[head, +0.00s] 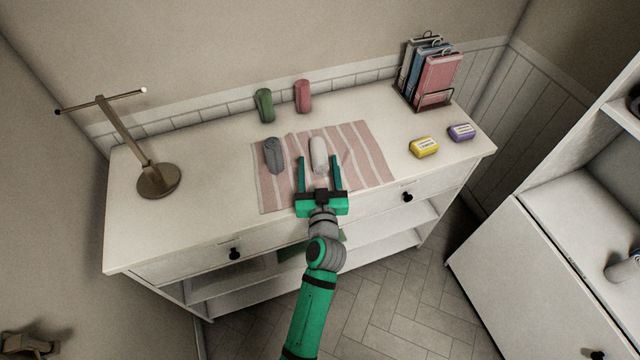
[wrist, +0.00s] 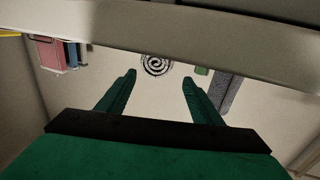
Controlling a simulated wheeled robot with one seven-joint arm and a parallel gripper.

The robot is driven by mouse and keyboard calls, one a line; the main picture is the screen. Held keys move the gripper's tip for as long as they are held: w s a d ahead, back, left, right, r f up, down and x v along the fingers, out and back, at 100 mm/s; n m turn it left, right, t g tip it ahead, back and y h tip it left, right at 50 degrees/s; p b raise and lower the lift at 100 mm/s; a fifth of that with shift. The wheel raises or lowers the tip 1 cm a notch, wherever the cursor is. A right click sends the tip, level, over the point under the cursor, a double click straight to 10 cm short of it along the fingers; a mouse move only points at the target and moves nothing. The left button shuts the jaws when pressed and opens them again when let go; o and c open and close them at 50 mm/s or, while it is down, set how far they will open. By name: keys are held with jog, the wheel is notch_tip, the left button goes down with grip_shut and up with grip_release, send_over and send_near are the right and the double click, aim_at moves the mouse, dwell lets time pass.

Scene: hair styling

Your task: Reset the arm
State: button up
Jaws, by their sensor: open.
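My gripper (head: 318,158) is open, with its two green fingers apart at the front of the dresser and pointing toward the wall. A white rolled item (head: 319,152) lies beyond and between the fingertips in the head view, on a pink striped cloth. In the wrist view the gripper (wrist: 159,76) shows nothing held between its fingers. The spiral end of the white roll (wrist: 156,65) appears ahead of the fingertips, apart from them. The wrist picture looks upside down.
A grey roll (head: 274,155) lies left on the striped cloth (head: 362,143). Green (head: 264,106) and pink (head: 303,96) rolls stand behind. A metal stand (head: 158,180) is at left; yellow (head: 424,147) and purple (head: 461,132) boxes and a file rack (head: 436,98) are at right.

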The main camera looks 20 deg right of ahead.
jog(key=shift+v, duration=3.1)
jog(key=d+r+n+t, duration=0.2)
jog(key=r+n+t, duration=0.1)
jog(key=r, duration=0.8)
jog(key=d+r+n+t, duration=0.2)
jog(key=d+r+n, duration=0.1)
jog(key=r, duration=0.9)
jog(key=s+a+f+n+g+y, duration=0.2)
jog(key=s+a+f+y, duration=0.15)
jog(key=s+f, duration=0.7)
jog(key=s+a+f+n+g+y, duration=0.15)
jog(key=s+a+f, duration=0.35)
jog(key=s+f, duration=0.5)
jog(key=s+a+f+m+g, duration=0.1)
jog(key=s+a+f+m, duration=0.2)
jog(key=s+a, duration=0.3)
jog(key=s+a+f+m+g, duration=0.2)
jog(key=s+a+f+m, duration=0.1)
jog(key=s+a, duration=0.3)
jog(key=s+f, duration=0.1)
jog(key=s, duration=0.1)
jog(key=shift+s+f+m+h, duration=0.2)
jog(key=shift+s+m+h, duration=0.1)
jog(key=shift+s+m, duration=0.05)
